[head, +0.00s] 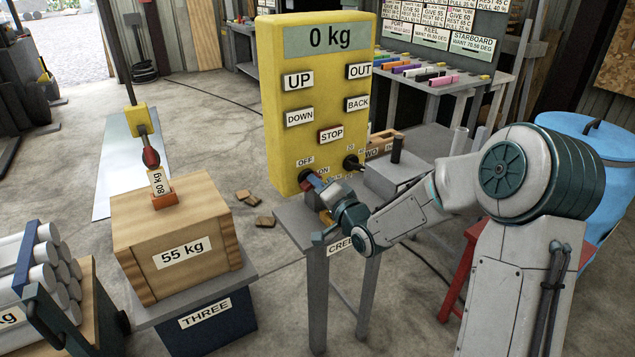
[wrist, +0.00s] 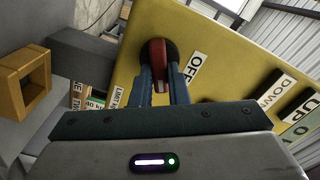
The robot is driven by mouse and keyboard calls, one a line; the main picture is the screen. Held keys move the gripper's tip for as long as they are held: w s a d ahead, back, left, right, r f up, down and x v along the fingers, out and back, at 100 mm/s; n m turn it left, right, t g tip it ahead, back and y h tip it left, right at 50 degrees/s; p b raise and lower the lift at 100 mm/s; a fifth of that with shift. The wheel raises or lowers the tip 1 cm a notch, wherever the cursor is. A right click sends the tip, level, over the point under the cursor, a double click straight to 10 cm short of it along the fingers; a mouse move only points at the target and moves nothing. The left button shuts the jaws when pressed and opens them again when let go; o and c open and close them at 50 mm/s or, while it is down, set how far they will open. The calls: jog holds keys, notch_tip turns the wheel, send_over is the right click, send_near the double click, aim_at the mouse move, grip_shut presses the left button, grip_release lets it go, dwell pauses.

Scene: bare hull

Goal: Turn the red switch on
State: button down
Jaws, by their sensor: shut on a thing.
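The red switch (wrist: 158,62) is a red lever on a dark round base, set low on the yellow control panel (head: 327,95). An OFF label sits beside it in the wrist view. In the head view the red switch (head: 304,176) shows just past my fingertips, partly hidden. My gripper (wrist: 160,85) has its blue fingers on both sides of the red lever and is shut on it. In the head view my gripper (head: 312,182) reaches in from the right to the panel's lower left. The ON label is partly covered by my gripper.
The panel display reads 0 kg. A black knob (head: 352,163) is to the right of the switch. A grey stand (head: 300,218) is under the panel. A wooden 55 kg crate (head: 185,245) sits on the left. A blue barrel (head: 600,160) stands at the right.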

jog(key=m+p, duration=0.2)
jog(key=m, duration=0.3)
jog(key=shift+f, duration=0.15)
jog(key=shift+m, duration=0.4)
jog(key=c, duration=1.4)
grip_release()
jog(key=v, duration=1.4)
jog(key=shift+b, duration=0.3)
